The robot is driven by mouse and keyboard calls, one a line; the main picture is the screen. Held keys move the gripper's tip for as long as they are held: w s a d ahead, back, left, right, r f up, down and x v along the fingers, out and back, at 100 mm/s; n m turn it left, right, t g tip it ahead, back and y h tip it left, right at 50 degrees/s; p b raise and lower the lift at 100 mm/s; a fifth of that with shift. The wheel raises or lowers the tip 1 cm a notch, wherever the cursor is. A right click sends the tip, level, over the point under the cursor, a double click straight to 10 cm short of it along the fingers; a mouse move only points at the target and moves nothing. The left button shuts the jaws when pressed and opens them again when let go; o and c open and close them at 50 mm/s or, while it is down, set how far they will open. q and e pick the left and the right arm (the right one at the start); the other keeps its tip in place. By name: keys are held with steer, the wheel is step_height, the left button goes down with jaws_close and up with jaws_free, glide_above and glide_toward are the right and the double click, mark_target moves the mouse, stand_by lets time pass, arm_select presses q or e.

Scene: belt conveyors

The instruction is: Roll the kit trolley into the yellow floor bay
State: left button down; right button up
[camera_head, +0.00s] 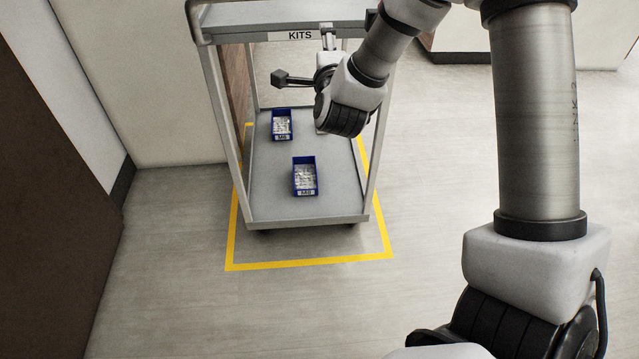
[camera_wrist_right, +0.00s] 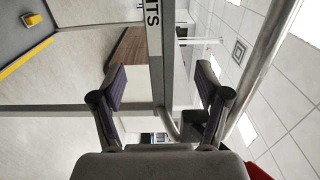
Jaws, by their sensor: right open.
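The grey kit trolley (camera_head: 300,213) stands upright, its lower deck over the yellow floor bay (camera_head: 310,263). Yellow lines show to its left, right and front, with a strip of floor between the deck and the front line. The bay's far side is mostly hidden. The trolley's top bar bears a KITS label (camera_head: 292,36); the label also shows sideways in the right wrist view (camera_wrist_right: 153,18). My right gripper (camera_head: 303,58) is at the top bar, open. In the right wrist view its fingers (camera_wrist_right: 160,88) are apart on either side of the bar; contact cannot be told. My left gripper is out of view.
Two blue bins (camera_head: 282,124) (camera_head: 305,176) of small parts sit on the lower deck. A white wall (camera_head: 150,80) and a dark brown panel (camera_head: 50,200) stand at the left. The floor (camera_head: 440,130) to the right and in front is clear.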

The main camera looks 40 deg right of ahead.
steer(key=shift+s+a, duration=0.25)
steer(key=shift+s, duration=0.25)
steer(key=s+a+f+n+g+y, duration=0.2)
steer(key=f, duration=0.9)
steer(key=s+a+f+n+g+y, duration=0.1)
steer(key=s+a+f+n+y, duration=0.15)
steer(key=f, duration=0.95)
steer(key=s+a+f+n+g+y, duration=0.2)
steer(key=s+a+f+n+g, duration=0.35)
steer(key=s+f, duration=0.45)
steer(key=s+a+f+n+g+y, duration=0.2)
steer(key=s+a+f+n+g, duration=0.3)
steer(key=s+f, duration=0.55)
steer(key=s+a+n+g+y, duration=0.1)
steer(key=s+a+n+g, duration=0.1)
steer(key=s+n, duration=0.6)
step_height(320, 180, up, 23)
steer(key=w+n+p, duration=0.1)
steer(key=p, duration=2.2)
steer(key=shift+w+d+p, duration=0.25)
steer(key=shift+d+p, duration=0.05)
steer(key=shift+p, duration=0.05)
